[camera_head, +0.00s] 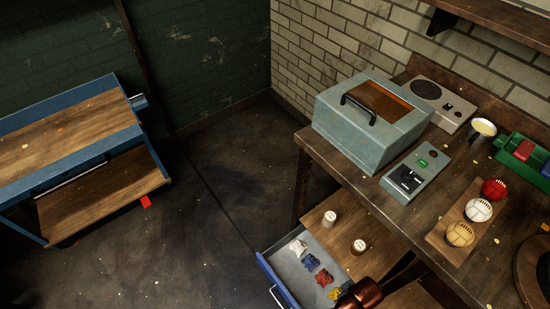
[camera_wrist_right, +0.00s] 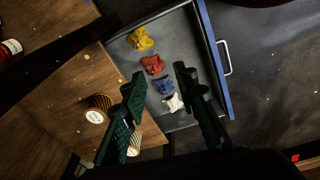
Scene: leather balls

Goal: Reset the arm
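My right gripper (camera_wrist_right: 160,74) is open and empty in the right wrist view, its two dark green fingers spread apart. It hangs over the open drawer (camera_wrist_right: 184,30). Between and beyond the fingers lie a white piece (camera_wrist_right: 173,102), a blue piece (camera_wrist_right: 163,85), a red piece (camera_wrist_right: 152,65) and a yellow piece (camera_wrist_right: 140,39). The fingers appear apart from them. In the head view, a copper-coloured part of my arm (camera_head: 362,293) shows at the bottom edge, beside the drawer. My left gripper is not in view.
The workbench (camera_head: 350,165) holds a teal box (camera_head: 340,125), a control box (camera_head: 415,175) and a wooden board with a red ball (camera_head: 494,189), white ball (camera_head: 478,210) and tan ball (camera_head: 459,234). A blue cart (camera_head: 70,125) stands left; floor between is clear.

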